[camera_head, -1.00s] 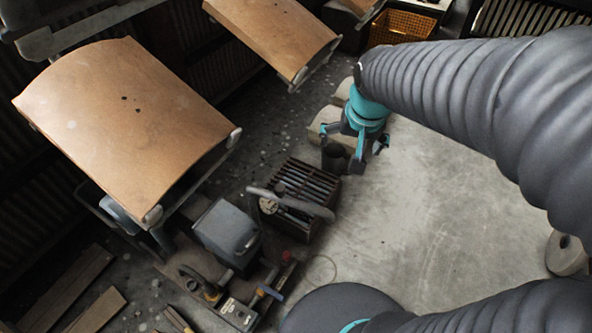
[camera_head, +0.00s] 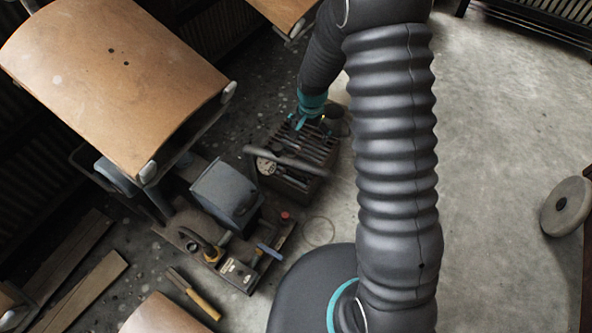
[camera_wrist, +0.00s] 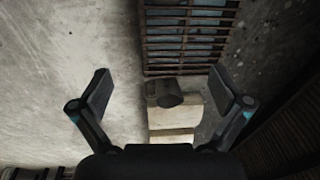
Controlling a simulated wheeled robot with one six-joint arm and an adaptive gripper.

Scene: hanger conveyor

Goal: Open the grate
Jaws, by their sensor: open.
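The grate (camera_head: 322,151) is a dark, slatted, rust-edged top on a low box on the floor, near the middle of the head view. It also shows at the top of the wrist view (camera_wrist: 190,46), with its bars running across. My gripper (camera_head: 302,121) is at the grate's far edge in the head view, and my arm partly hides that area. The grate lies ahead of the fingertips. I cannot tell whether the gripper touches it.
A grey box (camera_head: 225,193) and a tool-covered board (camera_head: 238,272) are close by. Open floor (camera_head: 490,130) lies to the right.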

